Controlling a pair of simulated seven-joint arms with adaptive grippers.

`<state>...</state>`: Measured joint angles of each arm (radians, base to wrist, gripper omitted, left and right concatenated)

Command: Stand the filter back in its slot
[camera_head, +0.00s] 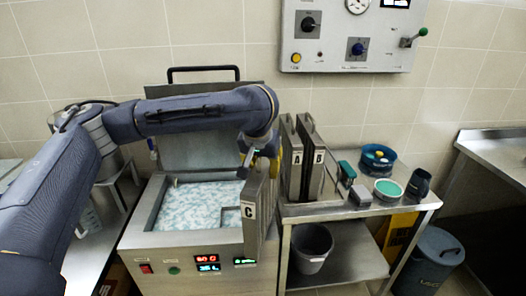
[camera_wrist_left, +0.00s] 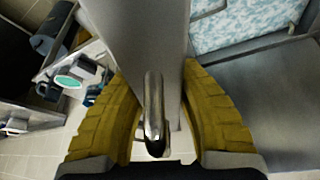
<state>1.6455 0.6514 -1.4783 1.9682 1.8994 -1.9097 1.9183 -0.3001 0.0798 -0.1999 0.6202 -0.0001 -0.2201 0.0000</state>
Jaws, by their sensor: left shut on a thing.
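The filter, a flat grey metal panel marked C (camera_head: 250,213), hangs upright at the right edge of the fryer (camera_head: 183,243). My left gripper (camera_head: 262,160) is above it, shut on its top handle. In the left wrist view the yellow fingers of my left gripper (camera_wrist_left: 165,115) close around the shiny metal handle (camera_wrist_left: 154,105), with the filter's panel (camera_wrist_left: 148,40) beyond. Two similar panels, marked B (camera_head: 296,158) and A (camera_head: 319,157), stand upright just to the right. I cannot make out the slot or the panel's lower end clearly. My right gripper is not in view.
The side table (camera_head: 352,210) holds a grey-green block (camera_head: 346,171), a blue tub (camera_head: 378,157), a teal-filled bowl (camera_head: 388,188) and a dark cup (camera_head: 419,183). A bucket (camera_head: 311,247) stands on its lower shelf. The fryer basin (camera_head: 195,205) holds a pale blue, mottled fill.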

